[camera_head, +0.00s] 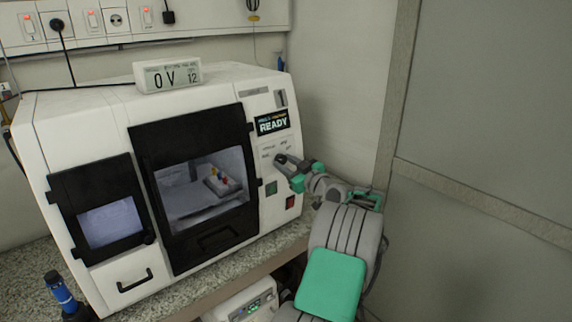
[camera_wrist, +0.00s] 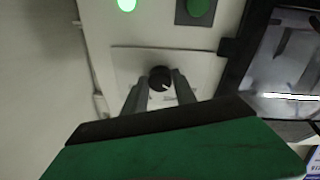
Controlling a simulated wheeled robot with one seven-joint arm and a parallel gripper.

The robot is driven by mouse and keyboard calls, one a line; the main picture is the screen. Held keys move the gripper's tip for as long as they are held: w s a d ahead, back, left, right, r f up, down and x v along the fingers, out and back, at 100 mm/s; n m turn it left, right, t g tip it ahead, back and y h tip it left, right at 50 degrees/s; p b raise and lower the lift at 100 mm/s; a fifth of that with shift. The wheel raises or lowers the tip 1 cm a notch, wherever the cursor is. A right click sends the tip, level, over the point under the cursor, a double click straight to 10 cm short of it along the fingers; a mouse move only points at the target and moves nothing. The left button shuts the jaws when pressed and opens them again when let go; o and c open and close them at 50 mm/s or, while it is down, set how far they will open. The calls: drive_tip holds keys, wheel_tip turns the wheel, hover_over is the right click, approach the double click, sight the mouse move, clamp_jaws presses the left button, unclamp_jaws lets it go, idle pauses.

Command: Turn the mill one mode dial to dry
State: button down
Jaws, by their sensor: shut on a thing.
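The mill (camera_head: 90,115) is a white cabinet on the bench with a black-framed window and a "READY" display (camera_head: 272,122) at its upper right. The mode dial (camera_wrist: 160,77) is a small round black knob on a pale label plate (camera_wrist: 196,66) in the wrist view. My gripper (camera_wrist: 160,84) is shut on the dial, one grey finger on each side of it. The dial's pointer and mode labels are too small to read.
A green button (camera_head: 271,188) and a red switch (camera_head: 290,202) sit just below the dial panel. A small meter (camera_head: 167,75) stands on top of the mill. A blue-black tool (camera_head: 62,292) stands at the lower left. A wall (camera_head: 480,110) closes the right side.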

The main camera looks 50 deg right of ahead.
drive_tip(key=shift+m, duration=0.4)
drive_tip(key=shift+a+m+h+b, duration=0.1)
drive_tip(key=shift+m+h+b, duration=0.2)
drive_tip(key=shift+m+b, duration=0.3)
drive_tip(key=m, duration=0.4)
drive_tip(key=shift+r+g+h, duration=0.1)
drive_tip(key=shift+g+h, duration=0.2)
drive_tip(key=shift+g, duration=0.1)
drive_tip(key=m, duration=0.2)
drive_tip(key=m+p, duration=0.1)
drive_tip(key=m, duration=0.1)
drive_tip(key=m+g+p, duration=0.1)
drive_tip(key=m, duration=0.1)
drive_tip(key=shift+w+a+r+m, duration=0.15)
drive_tip(key=shift+r+m, duration=0.1)
drive_tip(key=shift+m, duration=0.15)
drive_tip(key=m+p, duration=0.2)
drive_tip(key=m, duration=0.1)
drive_tip(key=shift+r+m+g, duration=0.15)
drive_tip(key=shift+m+g, duration=0.15)
drive_tip(key=m+p, duration=0.2)
drive_tip(key=m, duration=0.1)
drive_tip(key=shift+r+m+p, duration=0.1)
drive_tip(key=shift+m+p, duration=0.2)
drive_tip(key=shift+p, duration=0.1)
drive_tip(key=m+p, duration=0.3)
drive_tip(key=shift+g, duration=0.4)
drive_tip(key=shift+m+y+p, duration=0.35)
drive_tip(key=shift+m+y, duration=0.15)
drive_tip(key=shift+m, duration=0.3)
